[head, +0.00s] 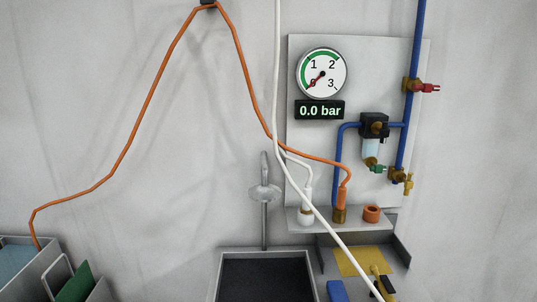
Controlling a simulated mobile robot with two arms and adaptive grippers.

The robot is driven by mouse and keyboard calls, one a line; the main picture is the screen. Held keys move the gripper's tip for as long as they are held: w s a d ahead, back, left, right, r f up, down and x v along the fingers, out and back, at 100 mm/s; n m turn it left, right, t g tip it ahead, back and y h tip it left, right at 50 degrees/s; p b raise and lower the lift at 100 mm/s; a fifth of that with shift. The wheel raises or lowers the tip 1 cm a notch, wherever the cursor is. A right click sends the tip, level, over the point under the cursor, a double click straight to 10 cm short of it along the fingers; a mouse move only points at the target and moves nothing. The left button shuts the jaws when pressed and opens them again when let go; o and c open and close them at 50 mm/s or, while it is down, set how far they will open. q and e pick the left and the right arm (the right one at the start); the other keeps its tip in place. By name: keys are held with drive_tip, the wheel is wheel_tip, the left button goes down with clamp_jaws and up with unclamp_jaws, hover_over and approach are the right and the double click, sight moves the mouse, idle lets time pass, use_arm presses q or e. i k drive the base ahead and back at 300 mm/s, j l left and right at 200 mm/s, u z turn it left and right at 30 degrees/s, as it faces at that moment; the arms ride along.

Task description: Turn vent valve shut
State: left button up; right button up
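Several small valves sit on the pipework of a pale wall panel (305,150), and no label shows which is the vent valve. A red-handled valve (424,87) is on the blue vertical pipe (417,45), its handle pointing right. A brass valve with a yellow handle (408,182) is at that pipe's lower end, its handle roughly upright. A small green part (377,168) sits under the black-topped filter unit (374,127). The round gauge's (321,74) red needle points near 0, and the display (319,110) reads 0.0 bar. Neither gripper is in view.
An orange hose (128,140) and a white hose (277,100) hang across the wall, the white one crossing the panel. A small shelf (355,217) holds fittings. Below are a dark-floored basin (265,280), a tray with a yellow pad (362,261) and grey bins (25,262).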

sight(408, 183)
drive_tip(key=i+z, duration=0.15)
drive_tip(key=z, duration=0.75)
